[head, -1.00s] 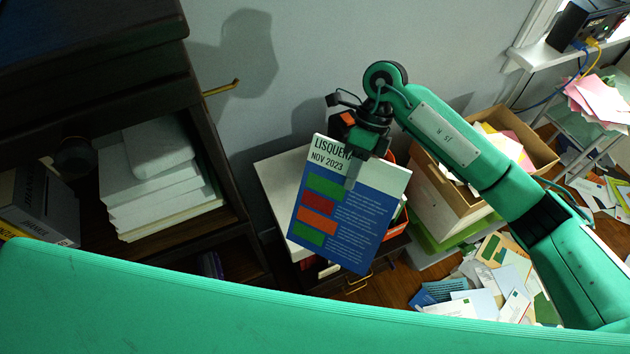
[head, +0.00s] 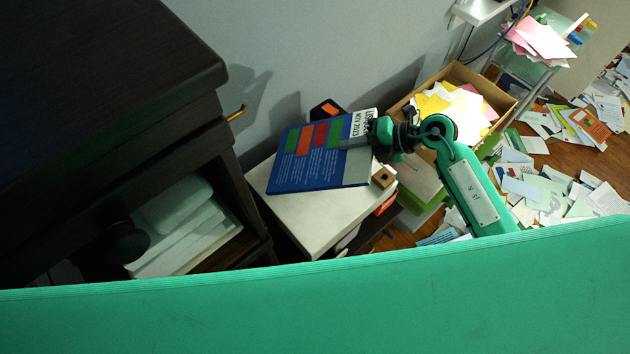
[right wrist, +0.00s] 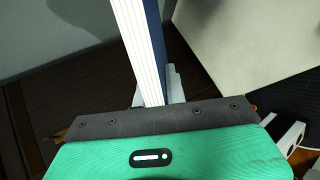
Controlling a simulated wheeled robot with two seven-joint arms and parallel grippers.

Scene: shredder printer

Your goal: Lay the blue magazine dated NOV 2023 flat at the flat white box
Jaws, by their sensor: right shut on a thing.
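The blue magazine (head: 322,168) shows NOV 2023 near its top edge and has green, red and orange blocks on its cover. My right gripper (head: 354,143) is shut on its title end. The flat white box (head: 313,222) lies below the magazine, which covers part of its top. In the right wrist view the magazine (right wrist: 143,45) is seen edge-on, with white pages and a blue cover. The pale box (right wrist: 240,45) appears apart from it at the right. Whether the magazine touches the box is unclear. My left gripper is not in view.
A dark cabinet (head: 130,70) stands close on the left, with white stacked items (head: 185,225) on its shelf. A cardboard box of papers (head: 460,75) is behind my right gripper. A small wooden block (head: 383,178) is at the white box's right edge. Papers litter the floor at right.

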